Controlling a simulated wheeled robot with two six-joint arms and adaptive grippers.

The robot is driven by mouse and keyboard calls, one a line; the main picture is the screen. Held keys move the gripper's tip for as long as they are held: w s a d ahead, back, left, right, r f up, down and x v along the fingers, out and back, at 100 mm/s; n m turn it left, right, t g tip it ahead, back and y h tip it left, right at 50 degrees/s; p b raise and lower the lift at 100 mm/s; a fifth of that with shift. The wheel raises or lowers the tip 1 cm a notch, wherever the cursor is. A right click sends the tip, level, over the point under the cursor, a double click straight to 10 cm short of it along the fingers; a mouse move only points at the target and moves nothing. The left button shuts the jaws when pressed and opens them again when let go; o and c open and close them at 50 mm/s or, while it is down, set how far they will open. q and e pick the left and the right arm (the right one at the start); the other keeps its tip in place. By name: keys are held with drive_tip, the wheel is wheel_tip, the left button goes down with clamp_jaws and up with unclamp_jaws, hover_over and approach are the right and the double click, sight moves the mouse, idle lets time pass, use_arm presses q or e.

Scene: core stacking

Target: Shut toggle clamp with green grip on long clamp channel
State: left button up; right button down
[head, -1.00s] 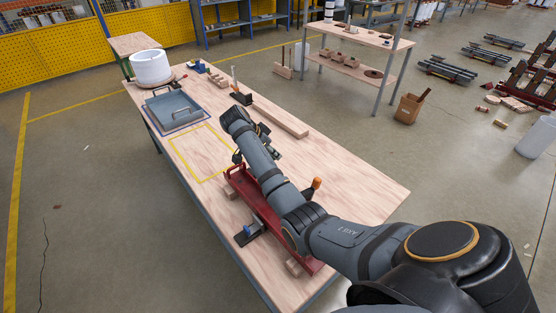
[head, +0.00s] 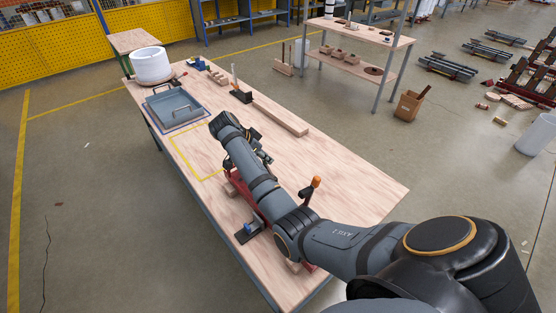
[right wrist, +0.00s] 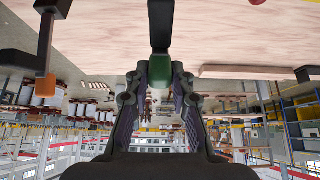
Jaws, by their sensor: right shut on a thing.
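My right gripper (right wrist: 160,88) is shut on the green grip (right wrist: 160,74) of a toggle clamp, seen in the right wrist view. The clamp's dark lever (right wrist: 160,28) runs up from the grip. The clamp's base is hidden. In the head view the long red clamp channel (head: 311,267) lies on the table, mostly covered by my right arm. A second clamp with an orange grip (head: 316,182) stands upright at the channel's right side; it also shows in the wrist view (right wrist: 45,62). My left gripper is not in view.
A blue part on a dark plate (head: 250,228) sits left of the channel. A yellow outline (head: 190,171) marks bare table. Farther back are a grey tray (head: 172,108), a white tub (head: 151,64) and a long wooden bar (head: 280,117). The table's right part is clear.

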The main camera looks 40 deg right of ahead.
drive_tip(key=shift+a, duration=0.1)
drive_tip(key=shift+s+a+f, duration=0.1)
drive_tip(key=shift+a+f, duration=0.25)
drive_tip(key=shift+a, duration=0.45)
drive_tip(key=shift+s+a+f, duration=0.1)
drive_tip(key=shift+a+f, duration=0.25)
drive_tip(key=shift+a, duration=0.4)
drive_tip(key=shift+s+a+f, duration=0.1)
drive_tip(key=shift+a+f, duration=0.45)
drive_tip(key=shift+a, duration=0.15)
drive_tip(key=shift+a+f, duration=0.5)
drive_tip(key=shift+a, duration=0.2)
drive_tip(key=shift+f, duration=0.1)
drive_tip(key=shift+a+f+b, duration=0.9)
drive_tip(key=shift+a+f, duration=0.1)
drive_tip(key=shift+f, duration=0.4)
